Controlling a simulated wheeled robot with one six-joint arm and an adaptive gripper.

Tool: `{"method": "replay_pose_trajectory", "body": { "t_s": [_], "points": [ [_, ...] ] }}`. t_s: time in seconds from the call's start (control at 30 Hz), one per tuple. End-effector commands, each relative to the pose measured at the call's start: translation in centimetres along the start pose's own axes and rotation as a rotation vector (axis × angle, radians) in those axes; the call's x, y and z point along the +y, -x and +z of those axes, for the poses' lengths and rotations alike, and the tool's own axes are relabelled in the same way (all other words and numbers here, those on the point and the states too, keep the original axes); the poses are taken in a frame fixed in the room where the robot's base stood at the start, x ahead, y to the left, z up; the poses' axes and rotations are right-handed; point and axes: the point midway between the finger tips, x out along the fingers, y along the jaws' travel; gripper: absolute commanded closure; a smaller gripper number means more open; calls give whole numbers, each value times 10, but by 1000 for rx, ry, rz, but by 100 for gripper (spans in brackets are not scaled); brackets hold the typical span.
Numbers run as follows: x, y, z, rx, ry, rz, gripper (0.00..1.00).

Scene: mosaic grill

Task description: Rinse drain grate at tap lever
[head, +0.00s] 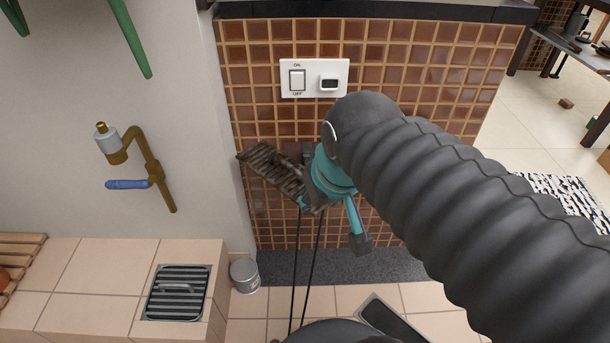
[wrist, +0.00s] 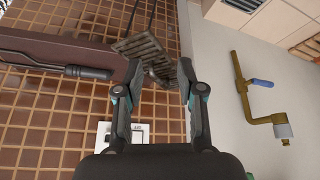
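The drain grate (head: 264,168), a dark brown slatted plate, is held tilted in mid-air before the tiled wall in the head view. In the wrist view the grate (wrist: 138,46) lies at the fingertips, with a darker lump, perhaps its handle, between them. My gripper (wrist: 160,66) is closed on it; the exact contact is partly hidden. The brass tap (head: 154,165) is on the white wall to the left, apart from the grate. Its blue lever (head: 127,184) points left; the tap (wrist: 262,119) and lever (wrist: 262,83) also show at right in the wrist view.
A square slatted drain (head: 178,293) with a handle is set in the tiled ledge (head: 90,265) below the tap. A small grey bucket (head: 245,275) stands beside the ledge. An on/off switch plate (head: 314,78) is above my gripper. Green bars hang at upper left.

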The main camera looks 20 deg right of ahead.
Motion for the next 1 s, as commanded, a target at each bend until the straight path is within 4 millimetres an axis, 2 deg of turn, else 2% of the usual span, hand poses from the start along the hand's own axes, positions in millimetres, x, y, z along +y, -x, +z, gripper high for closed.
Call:
{"method": "replay_pose_trajectory", "body": {
  "t_s": [0.1,0.2,0.43,0.47,0.5,0.77,0.87,1.0],
  "points": [
    [0,-3,16,34,-31,1,62],
    [0,-4,22,47,-44,1,62],
    [0,-5,22,48,-47,1,62],
    [0,-5,22,48,-46,1,59],
    [0,-5,22,48,-46,1,50],
    [0,-5,22,47,-45,1,50],
    [-4,-6,22,46,-29,-7,50],
    [-23,-26,25,-19,38,-39,50]
  ]
}}
